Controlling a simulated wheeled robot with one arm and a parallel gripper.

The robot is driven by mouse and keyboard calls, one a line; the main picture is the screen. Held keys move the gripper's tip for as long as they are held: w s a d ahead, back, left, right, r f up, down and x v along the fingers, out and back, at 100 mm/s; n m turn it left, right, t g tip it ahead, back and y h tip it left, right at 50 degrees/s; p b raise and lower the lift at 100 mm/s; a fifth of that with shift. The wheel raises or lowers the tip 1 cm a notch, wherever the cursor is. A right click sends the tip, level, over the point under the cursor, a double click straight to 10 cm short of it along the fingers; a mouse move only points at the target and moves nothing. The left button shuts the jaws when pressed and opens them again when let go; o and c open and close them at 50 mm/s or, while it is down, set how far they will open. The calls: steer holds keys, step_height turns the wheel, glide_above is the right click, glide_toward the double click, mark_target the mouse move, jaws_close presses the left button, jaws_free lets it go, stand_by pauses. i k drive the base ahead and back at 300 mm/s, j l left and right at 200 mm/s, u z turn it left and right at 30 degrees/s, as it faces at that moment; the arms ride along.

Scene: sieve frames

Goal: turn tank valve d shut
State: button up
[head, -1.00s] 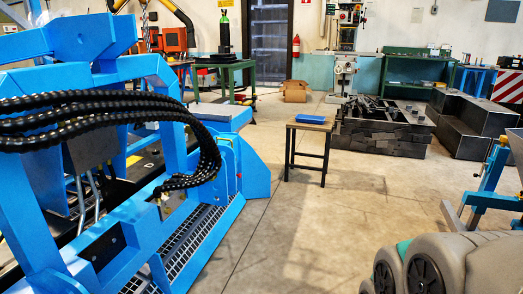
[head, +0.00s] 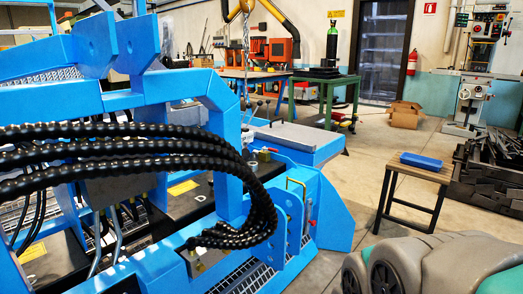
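A large blue steel frame (head: 232,135) fills the left half of the head view. Inside it are dark flat surfaces, one with a white letter D (head: 201,198). I cannot tell whether either is tank valve d. Thick black hoses (head: 130,155) cross in front of the frame and hide part of its inside. My gripper is not in view.
A small wooden-topped table (head: 418,172) with a blue block (head: 421,161) stands to the right. Dark stacked metal bars (head: 490,175) lie behind it. A green table (head: 325,82) and a cardboard box (head: 405,114) stand farther back. Open floor (head: 375,145) lies between.

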mark_target(270, 150)
steer(key=i+l, duration=0.25)
steer(key=i, duration=0.2)
steer(key=i+l, duration=0.25)
steer(key=i, duration=0.15)
steer(key=i+l+z, duration=0.1)
steer(key=i+l, duration=0.15)
steer(key=i, duration=0.2)
